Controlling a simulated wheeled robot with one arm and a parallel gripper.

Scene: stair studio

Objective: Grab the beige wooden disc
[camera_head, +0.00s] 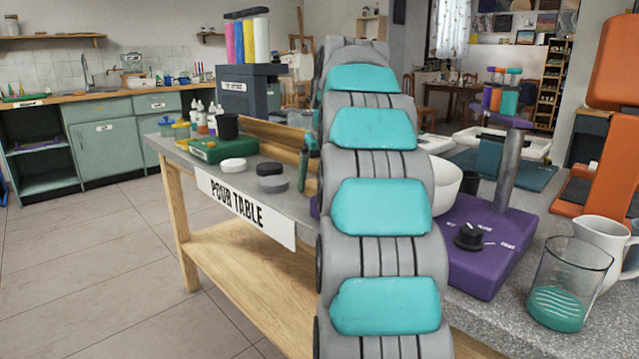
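I cannot make out a disc that is clearly beige wood. A pale, whitish round disc or lid (232,165) lies on the table beside the green case, and I cannot tell its material. A grey round piece with a dark top (272,184) stands to its right. Both are on the left part of the pour table (222,182), beyond its sign. My gripper is not visible. My grey arm with teal pads fills the middle of the picture and hides part of the tabletop.
A green case (205,151) with bottles and a black cup (228,126) stands at the table's far left. To the right are a purple device (482,270) with a knob, a glass (572,270), a white jug (603,240) and a white bowl (446,182). Floor on the left is clear.

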